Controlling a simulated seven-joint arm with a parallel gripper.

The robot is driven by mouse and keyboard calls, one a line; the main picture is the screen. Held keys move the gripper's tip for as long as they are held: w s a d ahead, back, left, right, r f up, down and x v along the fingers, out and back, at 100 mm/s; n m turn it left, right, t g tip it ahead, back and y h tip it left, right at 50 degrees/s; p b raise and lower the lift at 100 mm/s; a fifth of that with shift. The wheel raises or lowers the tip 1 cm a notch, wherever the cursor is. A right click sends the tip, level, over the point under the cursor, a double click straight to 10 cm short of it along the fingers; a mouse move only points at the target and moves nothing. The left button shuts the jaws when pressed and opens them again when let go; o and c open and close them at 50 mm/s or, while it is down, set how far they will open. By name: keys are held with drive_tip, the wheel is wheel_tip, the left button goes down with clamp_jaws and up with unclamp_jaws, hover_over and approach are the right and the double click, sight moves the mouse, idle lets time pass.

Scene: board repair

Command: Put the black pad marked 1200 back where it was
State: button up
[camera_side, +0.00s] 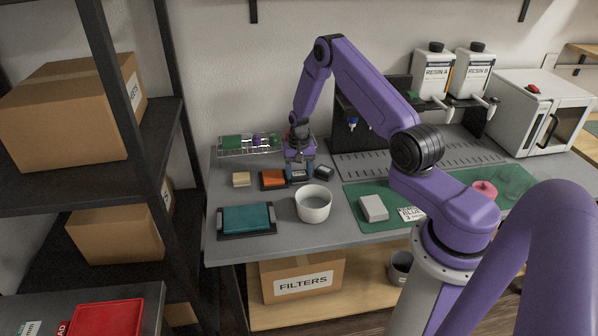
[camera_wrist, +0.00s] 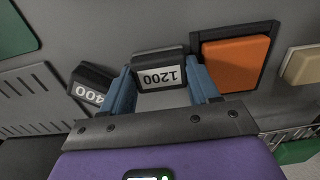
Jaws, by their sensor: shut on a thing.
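The black pad marked 1200 (camera_wrist: 160,65) is between the two blue fingers of my gripper (camera_wrist: 160,84) in the wrist view. Its white label faces my wrist camera and reads upside down. In the side view my gripper (camera_side: 299,166) points down over the back left of the bench, with the pad (camera_side: 299,178) low at its fingertips. I cannot tell whether the pad touches the surface. My gripper is shut on the pad.
An orange block (camera_wrist: 232,62) in a black tray lies beside the pad, with a beige block (camera_side: 241,179) further left in the side view. A black pad marked 400 (camera_wrist: 91,83) lies tilted on the other side. A white bowl (camera_side: 313,204) stands in front.

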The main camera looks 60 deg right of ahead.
drive_tip(key=shift+f, duration=0.15)
drive_tip(key=o, duration=0.8)
drive_tip(key=shift+o, duration=0.2)
